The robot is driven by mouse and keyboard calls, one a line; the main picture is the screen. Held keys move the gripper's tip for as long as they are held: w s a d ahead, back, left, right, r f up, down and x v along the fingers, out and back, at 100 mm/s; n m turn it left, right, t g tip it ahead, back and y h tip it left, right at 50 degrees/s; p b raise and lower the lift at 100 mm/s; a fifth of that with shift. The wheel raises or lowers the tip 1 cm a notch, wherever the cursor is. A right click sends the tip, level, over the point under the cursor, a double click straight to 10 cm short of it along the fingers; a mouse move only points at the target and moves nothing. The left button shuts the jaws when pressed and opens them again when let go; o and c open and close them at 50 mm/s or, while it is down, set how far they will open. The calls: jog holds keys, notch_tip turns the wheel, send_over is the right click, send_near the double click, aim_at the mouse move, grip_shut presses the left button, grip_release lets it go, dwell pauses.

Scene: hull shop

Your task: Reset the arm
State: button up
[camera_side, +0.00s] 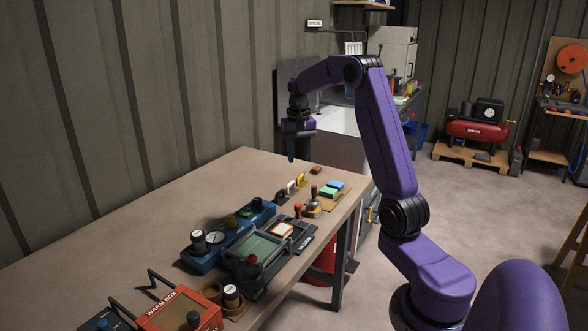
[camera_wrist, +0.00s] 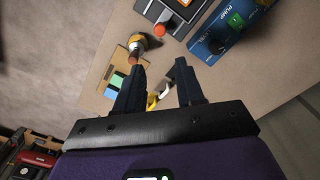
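My purple arm reaches over the far end of the wooden bench (camera_side: 150,195) in the side view. My gripper (camera_side: 292,158) hangs fingers-down above the bench top, clear of the things on it. In the wrist view the two dark fingers of my gripper (camera_wrist: 160,66) stand apart, with nothing held between them. Beyond the fingers are small yellow and white handled pieces (camera_wrist: 153,100) on the bench, partly hidden by a finger.
The bench carries a blue pump unit (camera_side: 228,238), a dark framed tray (camera_side: 262,252), a red warm box (camera_side: 180,312), handled tools (camera_side: 300,181) and green and blue blocks (camera_side: 330,188). A red compressor (camera_side: 478,131) stands on a pallet behind. The bench's left part is bare.

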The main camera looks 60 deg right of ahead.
jog(key=s+a+n, duration=0.4)
jog(key=a+n, duration=0.1)
jog(key=a, duration=0.9)
jog(key=s+a+n, duration=0.3)
jog(key=a+n, duration=0.2)
jog(key=a, duration=0.9)
jog(key=s+a+n, duration=0.2)
jog(key=s+n, duration=0.2)
jog(key=s, duration=0.3)
jog(key=s+a+f+n, duration=0.1)
jog(key=s+a+n, duration=0.1)
jog(key=s, duration=0.6)
jog(key=s+a+f+n, duration=0.1)
jog(key=s+a+n, duration=0.1)
jog(key=s+n, duration=0.3)
jog(key=s, duration=0.3)
jog(key=shift+a+f+n, duration=0.25)
jog(key=shift+n, duration=0.05)
